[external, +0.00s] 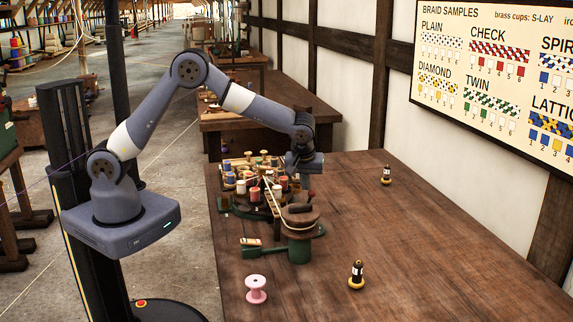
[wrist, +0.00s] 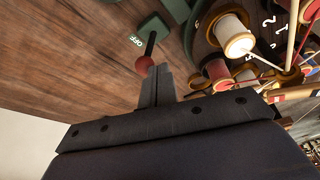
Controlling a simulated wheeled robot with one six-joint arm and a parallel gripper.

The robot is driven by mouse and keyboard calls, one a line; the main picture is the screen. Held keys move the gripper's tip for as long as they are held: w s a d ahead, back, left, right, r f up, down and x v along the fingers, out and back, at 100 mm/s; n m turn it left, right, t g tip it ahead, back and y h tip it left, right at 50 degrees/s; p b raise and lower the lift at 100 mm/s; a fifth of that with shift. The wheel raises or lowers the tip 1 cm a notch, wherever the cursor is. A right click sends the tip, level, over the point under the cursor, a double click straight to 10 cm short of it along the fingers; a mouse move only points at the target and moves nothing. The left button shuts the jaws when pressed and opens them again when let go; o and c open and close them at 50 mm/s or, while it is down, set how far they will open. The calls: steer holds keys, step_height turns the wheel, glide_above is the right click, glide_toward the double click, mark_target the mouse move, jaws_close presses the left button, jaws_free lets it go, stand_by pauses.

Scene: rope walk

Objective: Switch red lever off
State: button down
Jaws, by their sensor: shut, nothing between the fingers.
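The red lever is a red ball knob (wrist: 144,64) on a thin dark stem, rising from a green base (wrist: 157,27) with a white "OFF" label beside it. In the external view a small dark red knob (external: 311,193) shows just below my gripper (external: 304,178). In the wrist view my gripper (wrist: 158,74) is shut and empty, its fingertips right beside the knob. I cannot tell whether they touch it. Which end the lever is set to is not clear, and an "ON" label is not in view.
A braiding machine with several thread spools (external: 250,178) stands left of the lever, with a round wooden drum (external: 300,216) in front. The table's right side is mostly clear.

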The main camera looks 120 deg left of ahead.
steer(key=shift+w+a+f+b, duration=0.1)
steer(key=shift+w+a+b, duration=0.2)
steer(key=shift+w+a, duration=0.1)
stand_by(0.4)
steer(key=w+a+p+v, duration=0.1)
steer(key=p+v, duration=0.4)
steer(key=v, duration=0.5)
steer(key=shift+w, duration=0.2)
steer(key=shift+a, duration=0.15)
